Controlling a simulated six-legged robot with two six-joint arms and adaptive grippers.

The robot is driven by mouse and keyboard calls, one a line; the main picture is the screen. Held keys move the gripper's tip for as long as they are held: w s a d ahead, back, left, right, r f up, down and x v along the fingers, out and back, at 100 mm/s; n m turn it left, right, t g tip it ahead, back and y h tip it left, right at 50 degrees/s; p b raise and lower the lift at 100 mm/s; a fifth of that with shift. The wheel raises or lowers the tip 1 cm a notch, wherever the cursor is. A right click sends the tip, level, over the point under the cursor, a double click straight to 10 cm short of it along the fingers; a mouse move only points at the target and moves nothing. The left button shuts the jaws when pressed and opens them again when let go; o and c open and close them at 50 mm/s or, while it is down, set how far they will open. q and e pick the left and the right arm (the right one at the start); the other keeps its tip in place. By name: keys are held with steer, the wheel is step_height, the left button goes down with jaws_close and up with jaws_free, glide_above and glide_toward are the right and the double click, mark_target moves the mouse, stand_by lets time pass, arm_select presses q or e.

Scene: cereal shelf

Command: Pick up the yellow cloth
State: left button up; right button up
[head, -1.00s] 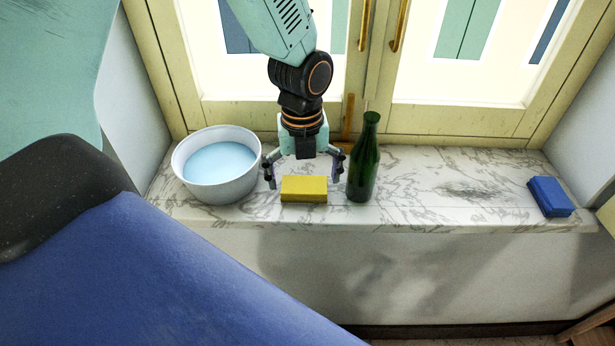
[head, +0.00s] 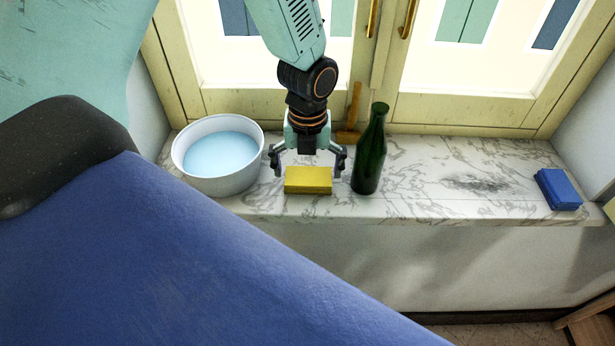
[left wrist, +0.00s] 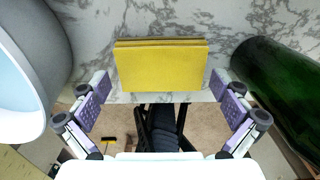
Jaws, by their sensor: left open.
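The yellow cloth (head: 308,181) is a folded, block-like piece lying on the marble sill, between a white bowl and a green bottle. In the left wrist view the cloth (left wrist: 162,66) lies ahead of the fingers, near the sill's edge. My left gripper (head: 308,170) points down at the cloth, with its fingers spread to either side. It is open and empty, and in the left wrist view its padded fingers (left wrist: 163,104) stand apart with a gap between them and the cloth. My right gripper is not in view.
The white bowl (head: 252,146) with light blue liquid stands close on the left. The green bottle (head: 369,160) stands upright close on the right. A blue folded cloth (head: 558,190) lies at the far right. A wooden-handled tool (head: 352,112) leans at the window.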

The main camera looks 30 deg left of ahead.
mark_target(308, 175)
arm_select(q)
steer(key=shift+f, duration=0.6)
steer(key=shift+w+f, duration=0.2)
steer(key=shift+f, duration=0.05)
steer(key=shift+c, duration=0.3)
steer(key=shift+s+r, duration=0.15)
steer(key=shift+s, duration=0.05)
steer(key=c, duration=0.8)
step_height(308, 175, up, 9)
steer(key=shift+r, duration=0.2)
steer(key=shift+c, duration=0.2)
steer(key=shift+w+r, duration=0.15)
steer(key=shift+r, duration=0.1)
